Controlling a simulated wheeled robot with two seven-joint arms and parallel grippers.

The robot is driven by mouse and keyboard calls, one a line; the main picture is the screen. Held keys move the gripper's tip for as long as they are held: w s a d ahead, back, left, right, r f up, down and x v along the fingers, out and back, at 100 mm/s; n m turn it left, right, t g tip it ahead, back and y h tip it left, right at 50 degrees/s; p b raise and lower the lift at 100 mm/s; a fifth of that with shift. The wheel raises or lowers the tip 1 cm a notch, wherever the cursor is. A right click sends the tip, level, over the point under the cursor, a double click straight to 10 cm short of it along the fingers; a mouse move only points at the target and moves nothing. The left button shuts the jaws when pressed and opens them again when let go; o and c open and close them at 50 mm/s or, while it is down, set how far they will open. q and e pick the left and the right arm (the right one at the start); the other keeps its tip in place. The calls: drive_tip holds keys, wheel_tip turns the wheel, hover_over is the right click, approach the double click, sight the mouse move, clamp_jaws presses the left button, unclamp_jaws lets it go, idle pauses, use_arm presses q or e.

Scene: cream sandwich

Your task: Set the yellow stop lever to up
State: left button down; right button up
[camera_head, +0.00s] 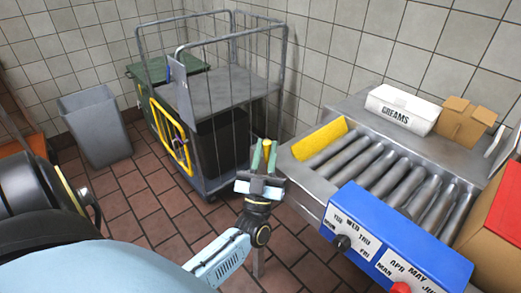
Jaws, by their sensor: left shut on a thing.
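My left gripper (264,163) is at the left end of the roller conveyor, its greenish fingers pointing up. It is shut on a small yellow piece (267,144), which looks like the knob of the yellow stop lever; the fingers hide most of it. A yellow stop plate (319,139) lies across the left end of the rollers, just right of the gripper. How the knob joins the plate is hard to see. My right gripper is not in view.
The roller conveyor (366,168) carries a blue dial panel (395,245) in front. A white CREAMS box (402,109) and a cardboard box (464,121) stand behind. A wire cage trolley (215,90) and grey bin (96,127) stand behind left.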

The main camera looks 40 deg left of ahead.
use_arm(q)
drive_tip(key=shift+d+f+h, duration=0.1)
drive_tip(key=shift+f+h, duration=0.2)
drive_tip(key=shift+f, duration=0.55)
drive_tip(key=c, duration=1.6)
unclamp_jaws()
drive_tip(key=shift+w, duration=0.1)
drive_tip(key=shift+o, duration=1.1)
drive_tip(key=shift+w, duration=0.1)
drive_tip(key=shift+o, duration=0.4)
drive_tip(key=shift+r, duration=0.15)
